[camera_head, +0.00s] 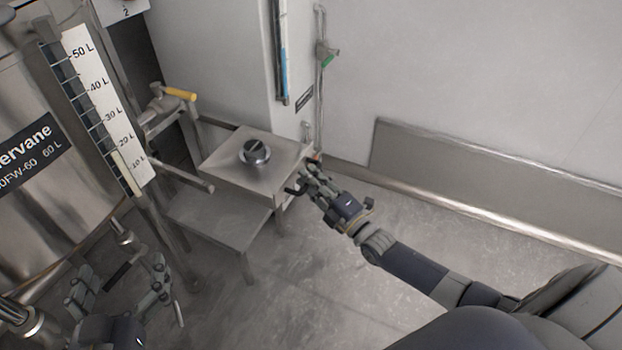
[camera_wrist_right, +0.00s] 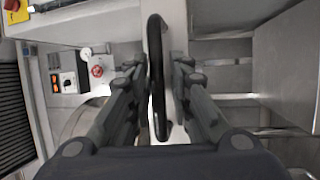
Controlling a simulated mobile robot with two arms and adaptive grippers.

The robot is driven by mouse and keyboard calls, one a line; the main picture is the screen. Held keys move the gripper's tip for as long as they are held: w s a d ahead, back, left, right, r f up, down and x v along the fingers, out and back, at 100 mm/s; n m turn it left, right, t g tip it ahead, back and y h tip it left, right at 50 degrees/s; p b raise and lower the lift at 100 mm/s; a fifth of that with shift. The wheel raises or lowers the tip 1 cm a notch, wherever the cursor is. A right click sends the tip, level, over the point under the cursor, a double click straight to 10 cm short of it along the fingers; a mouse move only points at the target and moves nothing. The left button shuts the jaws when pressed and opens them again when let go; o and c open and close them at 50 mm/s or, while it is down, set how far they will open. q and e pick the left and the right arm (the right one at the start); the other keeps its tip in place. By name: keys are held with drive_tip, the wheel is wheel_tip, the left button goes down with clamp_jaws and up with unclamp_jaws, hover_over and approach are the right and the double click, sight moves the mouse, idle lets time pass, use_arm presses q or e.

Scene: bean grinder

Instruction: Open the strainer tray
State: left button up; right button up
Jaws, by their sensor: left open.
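In the right wrist view, a black bar handle (camera_wrist_right: 157,75) runs between the two fingers of this gripper (camera_wrist_right: 160,85), with a narrow gap on each side. The handle appears to be that of the strainer tray; the tray body cannot be made out. The left gripper (camera_head: 120,285) is open and empty at the lower left, away from the unit.
A large steel tank (camera_head: 40,190) with a litre scale (camera_head: 108,110) fills the left. A wall lies behind; the floor (camera_head: 320,270) at right is clear.

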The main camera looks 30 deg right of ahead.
drive_tip(key=v, duration=1.2)
idle(0.5)
